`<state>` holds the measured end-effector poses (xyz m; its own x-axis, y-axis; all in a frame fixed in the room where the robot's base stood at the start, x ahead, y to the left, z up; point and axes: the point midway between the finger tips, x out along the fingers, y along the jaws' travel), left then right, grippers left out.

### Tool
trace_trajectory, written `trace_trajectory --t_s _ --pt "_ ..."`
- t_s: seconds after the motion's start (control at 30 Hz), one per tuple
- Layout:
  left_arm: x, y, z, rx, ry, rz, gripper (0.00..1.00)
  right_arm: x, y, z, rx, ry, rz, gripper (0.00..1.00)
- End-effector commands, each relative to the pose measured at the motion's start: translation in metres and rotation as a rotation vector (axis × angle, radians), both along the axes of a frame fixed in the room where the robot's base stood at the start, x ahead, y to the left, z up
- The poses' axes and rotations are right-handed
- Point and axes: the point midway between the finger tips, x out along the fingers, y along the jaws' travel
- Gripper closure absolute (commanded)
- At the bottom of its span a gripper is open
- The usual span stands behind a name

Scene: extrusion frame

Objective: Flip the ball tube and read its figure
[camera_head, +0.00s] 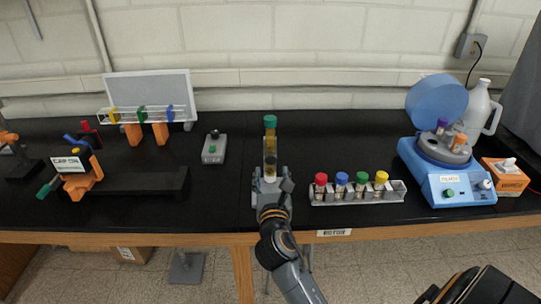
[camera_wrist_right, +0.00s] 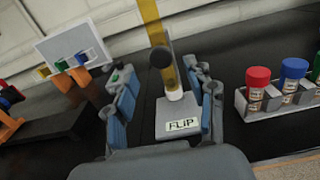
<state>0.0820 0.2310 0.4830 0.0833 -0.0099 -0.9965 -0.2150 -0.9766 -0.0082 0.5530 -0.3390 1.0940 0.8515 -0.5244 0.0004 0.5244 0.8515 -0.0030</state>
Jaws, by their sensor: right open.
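The ball tube (camera_head: 270,132) stands upright near the middle of the bench. It is amber, with a green cap on top in the head view. In the right wrist view the amber tube (camera_wrist_right: 152,22) rises behind a dark round knob (camera_wrist_right: 161,57), on a grey stand (camera_wrist_right: 177,107) labelled FLIP. My right gripper (camera_head: 270,172) is open in front of the stand. In the wrist view its fingers (camera_wrist_right: 165,92) are apart, with the stand and lower tube showing between them. I cannot tell how deep they reach. The tube's figure is not readable. My left gripper is not in view.
A rack of several coloured-cap vials (camera_head: 357,193) stands close on the right. A blue centrifuge (camera_head: 447,176) with raised lid is farther right. A small grey box (camera_head: 214,148) and an orange-legged rack (camera_head: 147,132) are left. Bare black bench lies behind the vials.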

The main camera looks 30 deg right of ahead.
Motion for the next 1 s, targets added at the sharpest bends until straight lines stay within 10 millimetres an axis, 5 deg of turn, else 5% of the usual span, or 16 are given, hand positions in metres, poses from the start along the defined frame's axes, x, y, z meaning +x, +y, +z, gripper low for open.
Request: trace_trajectory --t_s 0.33,0.8,1.0 --pt "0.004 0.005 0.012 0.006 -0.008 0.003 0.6 0.054 -0.033 0.001 0.002 0.0 0.001 0.45" --pt "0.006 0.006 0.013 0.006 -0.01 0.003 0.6 0.066 -0.04 -0.001 0.002 0.0 0.002 0.45" --pt "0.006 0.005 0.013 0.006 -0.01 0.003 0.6 0.066 -0.04 -0.001 0.002 0.0 0.002 0.86"
